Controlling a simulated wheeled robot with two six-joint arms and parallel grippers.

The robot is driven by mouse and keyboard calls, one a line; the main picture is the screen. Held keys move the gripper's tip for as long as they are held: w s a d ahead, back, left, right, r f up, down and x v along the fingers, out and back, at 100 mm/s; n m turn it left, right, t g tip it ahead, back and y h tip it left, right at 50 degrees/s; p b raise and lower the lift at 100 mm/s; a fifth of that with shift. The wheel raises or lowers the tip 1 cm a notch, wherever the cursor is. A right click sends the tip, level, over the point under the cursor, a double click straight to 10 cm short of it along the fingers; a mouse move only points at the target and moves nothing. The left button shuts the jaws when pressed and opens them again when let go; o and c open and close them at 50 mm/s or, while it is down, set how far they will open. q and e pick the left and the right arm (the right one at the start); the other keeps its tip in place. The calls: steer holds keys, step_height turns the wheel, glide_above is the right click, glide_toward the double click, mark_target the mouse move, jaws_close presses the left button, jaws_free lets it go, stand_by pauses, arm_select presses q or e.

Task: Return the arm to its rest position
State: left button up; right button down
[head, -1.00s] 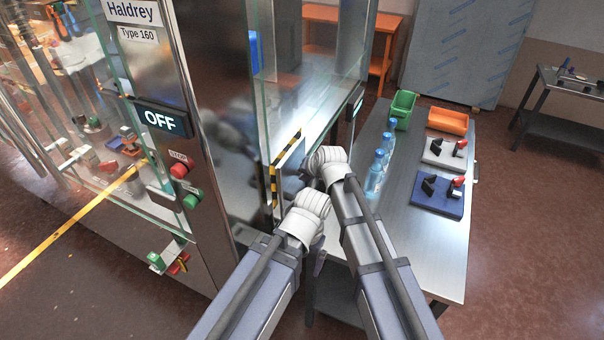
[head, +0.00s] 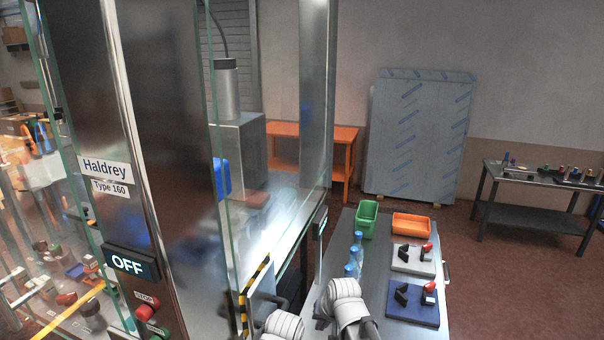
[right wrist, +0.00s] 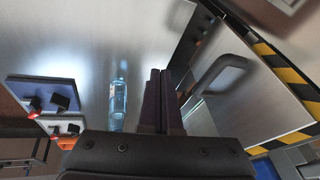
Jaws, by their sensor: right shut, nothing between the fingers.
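My right arm comes up from the bottom of the head view, its white wrist next to the bench. My right gripper (right wrist: 160,95) shows in the right wrist view with its two dark fingers together and nothing between them. It is over the metal bench, between a blue bottle (right wrist: 118,102) and a dark door handle (right wrist: 222,78), apart from the bottle in the picture. My left arm shows only as a white wrist at the bottom edge of the head view; its fingers are out of sight.
A glass-walled machine with an OFF display (head: 130,263) and hazard-striped door edge (head: 246,300) stands left of the bench (head: 388,328). The bench bears bottles (head: 356,250), a green bin (head: 366,220), an orange bin (head: 411,226), a grey board (head: 408,266) and a blue board (head: 408,312).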

steer(key=s+d+f+n+g+h, duration=0.15)
steer(key=s+d+g, duration=0.25)
steer(key=s+d, duration=0.8)
arm_select(q)
step_height(320, 180, down, 8)
steer(key=b, duration=0.8)
steer(key=shift+f, duration=0.25)
arm_select(e)
steer(key=s+a+f+n+h, duration=0.1)
steer(key=s+a+f+n, duration=0.2)
steer(key=s+a+f, duration=0.2)
steer(key=a+f, duration=0.3)
steer(key=a, duration=0.3)
steer(key=shift+s+f+h, duration=0.3)
steer(key=shift+f+h, duration=0.05)
steer(key=shift+n, duration=0.25)
